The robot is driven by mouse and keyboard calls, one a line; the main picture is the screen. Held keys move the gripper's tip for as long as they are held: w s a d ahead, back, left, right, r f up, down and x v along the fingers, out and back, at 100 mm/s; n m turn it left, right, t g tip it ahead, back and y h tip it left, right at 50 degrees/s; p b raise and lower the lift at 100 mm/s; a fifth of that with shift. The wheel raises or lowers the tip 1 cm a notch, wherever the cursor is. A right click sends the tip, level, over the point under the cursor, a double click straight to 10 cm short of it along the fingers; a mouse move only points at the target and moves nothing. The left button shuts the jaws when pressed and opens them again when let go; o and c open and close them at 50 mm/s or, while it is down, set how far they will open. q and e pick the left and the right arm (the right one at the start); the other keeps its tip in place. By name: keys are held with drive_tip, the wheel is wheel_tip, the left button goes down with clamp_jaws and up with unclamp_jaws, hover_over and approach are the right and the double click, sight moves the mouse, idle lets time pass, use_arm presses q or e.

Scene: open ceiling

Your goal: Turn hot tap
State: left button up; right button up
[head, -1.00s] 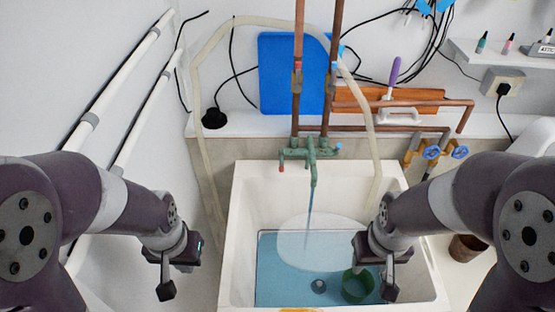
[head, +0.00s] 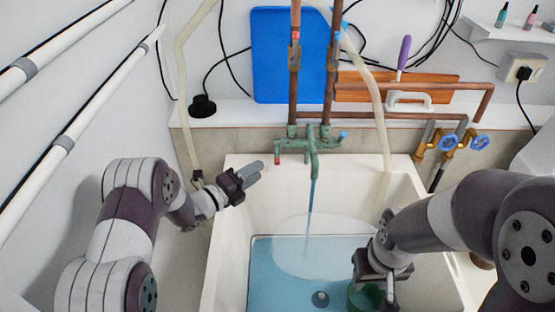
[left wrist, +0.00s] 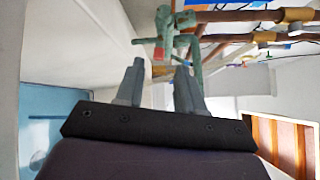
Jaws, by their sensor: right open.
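The green tap (head: 312,142) stands at the back of the white sink, with a red-tipped handle (head: 278,158) on its left and a blue-tipped handle (head: 343,136) on its right. Water runs from its spout. My left gripper (head: 258,171) is just left of and slightly below the red handle, fingers pointing at the tap. In the left wrist view its two fingers (left wrist: 160,78) are apart with nothing held, and the green tap (left wrist: 166,30) shows beyond them. My right gripper (head: 376,286) is open over the right side of the sink.
The white sink (head: 222,240) holds blue water, with a green round container (head: 362,298) partly hidden by my right gripper. Copper pipes (head: 294,80) rise from the tap. A pale hose (head: 378,105) hangs at right. Blue-handled valves (head: 447,142) are further right.

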sight(277, 156)
use_arm(q)
drive_tip(key=p+x, duration=0.1)
drive_tip(key=x, duration=0.8)
drive_tip(key=shift+w+f, duration=0.15)
drive_tip(key=shift+w, duration=0.05)
clamp_jaws()
